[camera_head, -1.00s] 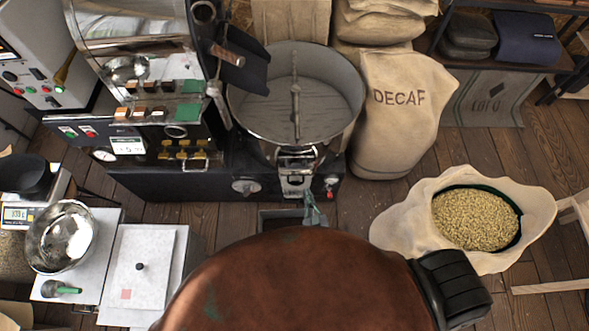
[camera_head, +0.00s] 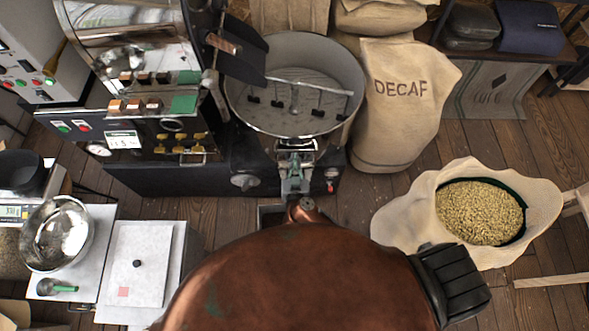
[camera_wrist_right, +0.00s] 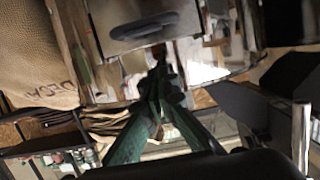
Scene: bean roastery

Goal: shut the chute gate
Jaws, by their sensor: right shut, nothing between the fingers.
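The chute gate is at the metal chute (camera_head: 296,146) on the front of the round cooling tray (camera_head: 345,118). My right gripper (camera_head: 295,178), with greenish fingers, is just in front of and below the chute and covers part of it, so I cannot tell how far open the gate is. In the right wrist view the shut, empty fingers (camera_wrist_right: 157,85) point at the machine, below a pale metal plate (camera_wrist_right: 145,22) with a dark slot-like mark. I cannot tell whether the fingers touch the gate. My left gripper is not in view.
A dark bin (camera_head: 268,217) stands below the chute. An open sack of beans (camera_head: 400,222) is at the right and a DECAF sack (camera_head: 400,105) behind it. A steel bowl (camera_head: 57,232) is at the left. Bare floor lies beside the chute.

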